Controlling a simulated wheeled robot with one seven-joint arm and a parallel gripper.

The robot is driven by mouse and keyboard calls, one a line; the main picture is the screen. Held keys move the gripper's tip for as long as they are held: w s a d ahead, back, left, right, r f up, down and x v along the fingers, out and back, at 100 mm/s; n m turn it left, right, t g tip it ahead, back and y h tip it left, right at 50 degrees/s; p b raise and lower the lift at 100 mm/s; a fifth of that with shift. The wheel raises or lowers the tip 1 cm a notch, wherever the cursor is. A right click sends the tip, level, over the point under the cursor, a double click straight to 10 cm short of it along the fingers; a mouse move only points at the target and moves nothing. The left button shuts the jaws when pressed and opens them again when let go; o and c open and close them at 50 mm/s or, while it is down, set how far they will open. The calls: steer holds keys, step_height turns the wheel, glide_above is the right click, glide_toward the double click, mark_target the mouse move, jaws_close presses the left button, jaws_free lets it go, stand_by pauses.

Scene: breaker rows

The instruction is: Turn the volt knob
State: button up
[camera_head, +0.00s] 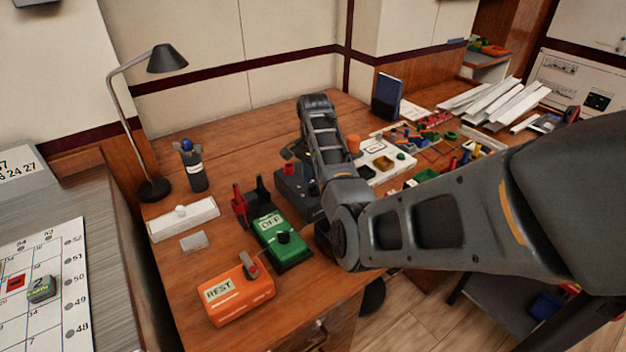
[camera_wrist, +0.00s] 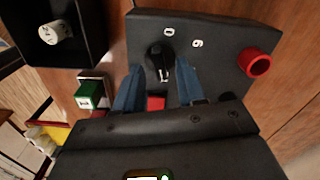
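In the wrist view, a round black knob (camera_wrist: 160,58) with a pale pointer mark sits on a dark box (camera_wrist: 214,34), near white marks like "0" and "6" or "9". No "volt" lettering is readable, so I cannot confirm its name. My gripper (camera_wrist: 158,74) has two blue fingers, spread apart, with the knob at their tips. I see no clear contact. A red part shows between the fingers. In the head view, the dark box (camera_head: 291,186) is on the desk beneath my arm, which hides the knob and fingertips.
A red round button (camera_wrist: 256,62) is right of the knob. Clutter fills the right.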

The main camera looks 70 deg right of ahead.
steer(key=shift+f, duration=0.85)
steer(key=shift+c, duration=0.3)
jaws_close()
